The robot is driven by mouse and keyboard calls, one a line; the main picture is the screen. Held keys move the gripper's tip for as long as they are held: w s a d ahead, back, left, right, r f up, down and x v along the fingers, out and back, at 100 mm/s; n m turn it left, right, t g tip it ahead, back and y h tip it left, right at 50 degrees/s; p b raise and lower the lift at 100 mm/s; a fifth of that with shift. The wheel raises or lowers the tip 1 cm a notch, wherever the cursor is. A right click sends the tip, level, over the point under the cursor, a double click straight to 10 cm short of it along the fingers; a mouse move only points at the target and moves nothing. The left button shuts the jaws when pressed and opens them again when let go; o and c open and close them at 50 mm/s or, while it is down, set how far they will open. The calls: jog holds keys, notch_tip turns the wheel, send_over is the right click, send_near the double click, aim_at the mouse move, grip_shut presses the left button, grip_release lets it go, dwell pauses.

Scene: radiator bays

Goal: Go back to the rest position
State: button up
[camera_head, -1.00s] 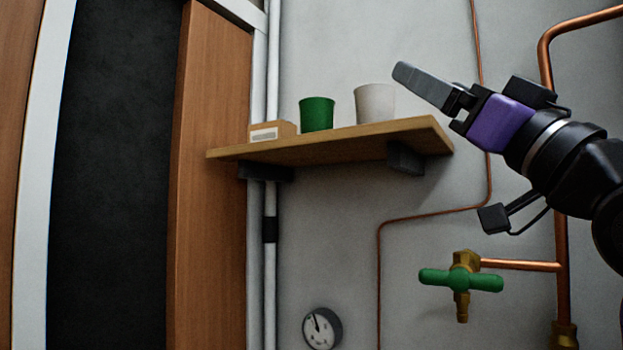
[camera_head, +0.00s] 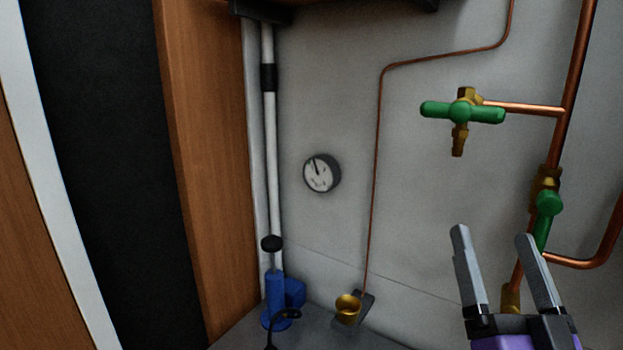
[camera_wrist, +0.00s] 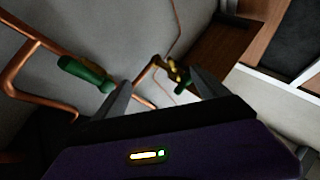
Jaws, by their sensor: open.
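My gripper (camera_head: 495,272) is at the lower right of the head view, its two grey fingers pointing up and apart, with nothing between them. In the wrist view my gripper (camera_wrist: 165,98) also shows open and empty. A green-handled tap (camera_head: 461,112) on the copper pipe is above the fingers in the head view. A second green valve handle (camera_head: 547,215) is just right of the fingertips in the picture; I cannot tell the gap in depth. The wrist view shows a green handle (camera_wrist: 85,74) left of the fingers and the brass valve (camera_wrist: 172,70) beyond them.
Copper pipes (camera_head: 572,110) run along the wall at the right. A round gauge (camera_head: 321,173) is on the wall. A blue pump-like object (camera_head: 276,298) and a brass cup (camera_head: 347,308) are low at the corner. A wooden panel (camera_head: 205,160) and dark opening stand left.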

jog(key=s+a+f+n+g+y+b, duration=0.1)
jog(key=s+f+g, duration=0.9)
jog(key=s+f, duration=2.2)
jog(key=shift+s+a+n+b, duration=0.55)
jog(key=shift+s+a+n, duration=0.4)
jog(key=shift+a+n, duration=0.2)
